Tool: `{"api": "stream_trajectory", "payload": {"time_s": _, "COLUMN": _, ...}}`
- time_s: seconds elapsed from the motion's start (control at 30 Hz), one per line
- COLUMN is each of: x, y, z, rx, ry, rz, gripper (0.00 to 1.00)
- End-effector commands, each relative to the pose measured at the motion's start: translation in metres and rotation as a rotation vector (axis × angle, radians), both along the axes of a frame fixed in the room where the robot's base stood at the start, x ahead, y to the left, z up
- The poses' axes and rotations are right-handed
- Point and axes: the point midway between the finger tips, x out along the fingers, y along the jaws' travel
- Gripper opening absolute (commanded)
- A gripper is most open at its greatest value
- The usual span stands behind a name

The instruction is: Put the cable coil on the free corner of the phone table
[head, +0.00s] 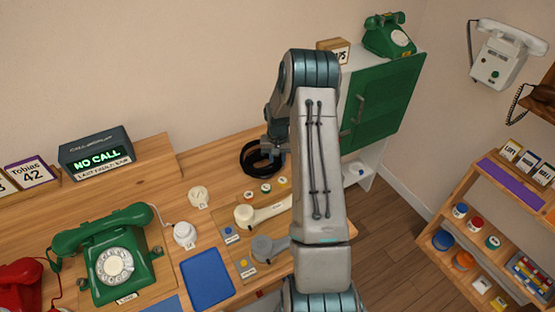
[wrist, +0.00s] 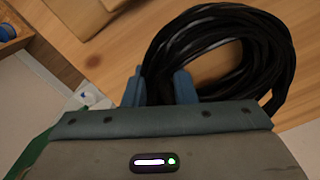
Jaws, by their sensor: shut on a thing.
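The cable coil (wrist: 283,45) is a thick ring of black cable. In the head view the coil (head: 250,168) is at the back right of the wooden phone table (head: 225,155), partly hidden by my arm. My gripper (wrist: 160,88) has its two blue fingers shut on the near side of the ring. In the head view the gripper (head: 270,148) is mostly hidden behind my arm. The coil is over or on the table's back right part; I cannot tell whether it touches the wood.
A green dial phone (head: 115,262), a call display (head: 95,155) and a blue tray (head: 207,278) are on the table's left and front. Cream (head: 245,214) and grey (head: 265,248) handsets lie in front of the coil. A green cabinet (head: 385,100) stands to the right.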

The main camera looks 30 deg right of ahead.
Motion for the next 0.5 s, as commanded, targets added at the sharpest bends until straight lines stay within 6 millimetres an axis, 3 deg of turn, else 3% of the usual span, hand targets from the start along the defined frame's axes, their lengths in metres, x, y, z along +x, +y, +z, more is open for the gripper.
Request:
{"api": "stream_trajectory", "payload": {"time_s": 0.43, "x": 0.0004, "y": -0.0005, "z": -0.0111, "rx": -0.001, "ry": -0.002, "rz": 0.0, "gripper": 0.0}}
{"api": "stream_trajectory", "payload": {"time_s": 0.47, "x": 0.0, "y": -0.0004, "z": -0.0098, "rx": 0.0, "ry": -0.001, "rz": 0.0, "gripper": 0.33}}
{"api": "stream_trajectory", "payload": {"time_s": 0.5, "x": 0.0, "y": -0.0004, "z": -0.0095, "rx": 0.0, "ry": -0.001, "rz": 0.0, "gripper": 0.44}}
